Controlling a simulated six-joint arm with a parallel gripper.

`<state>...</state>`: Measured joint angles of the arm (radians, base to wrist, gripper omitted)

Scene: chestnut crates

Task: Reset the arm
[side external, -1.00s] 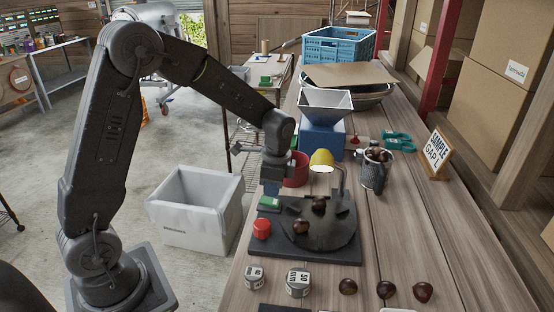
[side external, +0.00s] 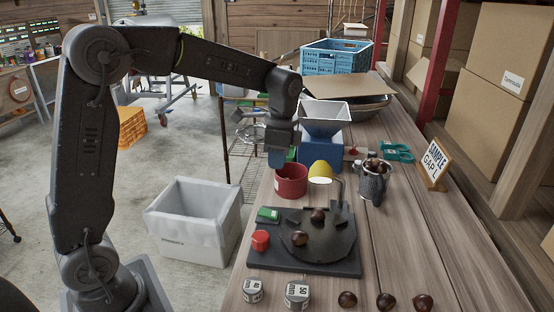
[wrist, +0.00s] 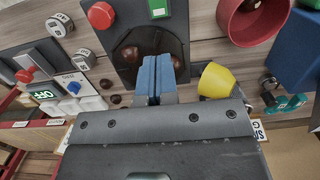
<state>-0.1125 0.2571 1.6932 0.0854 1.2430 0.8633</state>
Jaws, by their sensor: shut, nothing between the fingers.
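My gripper (side external: 277,156) hangs pointing down above the bench, close to the red pot (side external: 291,181) and clear of the dark turntable plate (side external: 333,262). In the wrist view its blue fingers (wrist: 157,78) are together with nothing between them. Two chestnuts lie on the turntable plate, one near its middle (side external: 317,216) and one nearer the front left (side external: 300,238). The plate's base carries a red button (side external: 260,240) and a green switch (side external: 268,214).
A yellow dome (side external: 320,170) and a blue hopper stand (side external: 321,151) are right of my gripper. A metal cup (side external: 373,183) holds chestnuts. Two weights, one marked 50 (side external: 297,293), and several loose chestnuts (side external: 386,301) line the front. A white bin (side external: 194,220) stands on the floor.

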